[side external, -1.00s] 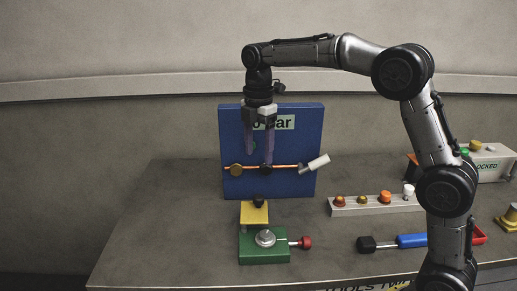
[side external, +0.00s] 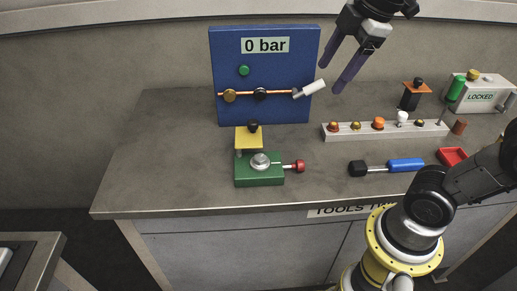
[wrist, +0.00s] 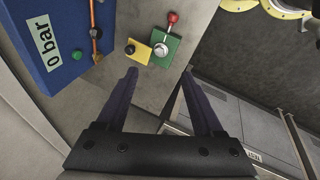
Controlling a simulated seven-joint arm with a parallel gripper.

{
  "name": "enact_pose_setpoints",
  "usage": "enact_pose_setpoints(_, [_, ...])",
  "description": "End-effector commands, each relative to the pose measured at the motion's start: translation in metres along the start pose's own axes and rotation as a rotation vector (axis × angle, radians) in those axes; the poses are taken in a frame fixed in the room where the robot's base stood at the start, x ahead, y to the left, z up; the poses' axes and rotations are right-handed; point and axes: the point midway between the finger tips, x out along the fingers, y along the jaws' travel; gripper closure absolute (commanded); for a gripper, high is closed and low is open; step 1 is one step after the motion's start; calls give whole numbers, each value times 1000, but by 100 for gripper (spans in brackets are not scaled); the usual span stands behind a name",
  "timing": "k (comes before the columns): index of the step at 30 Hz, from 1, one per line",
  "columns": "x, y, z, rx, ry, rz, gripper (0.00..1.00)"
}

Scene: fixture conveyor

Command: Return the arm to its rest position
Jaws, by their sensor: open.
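My gripper (side external: 331,77) hangs in the upper part of the side external view, right of the blue panel, with its two purple fingers apart. Nothing is between them. The blue panel (side external: 290,70) carries a "0 bar" sign, a green button and a copper pipe with a white-handled valve. It shows at the upper left of the wrist view (wrist: 62,60). My forearm is partly cut off by the frame edges.
A green block (side external: 262,176) with a red knob and a yellow block (side external: 247,138) stand before the panel. A grey strip (side external: 388,133) holds several pegs. A blue-handled tool (side external: 405,165), a red tray (side external: 452,157) and a "LOCKED" box (side external: 480,98) are at right. The table's left side is clear.

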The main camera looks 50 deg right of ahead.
Motion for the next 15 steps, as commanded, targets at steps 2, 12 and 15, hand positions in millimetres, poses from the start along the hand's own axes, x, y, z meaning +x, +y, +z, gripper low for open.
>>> enact_pose_setpoints(2, [4, -30, 18, 154, 26, 35, 31])
enact_pose_setpoints(12, [61, -102, 61, 844, 85, 56, 31])
enact_pose_setpoints(15, [63, -99, 60, 953, 103, 61, 31])
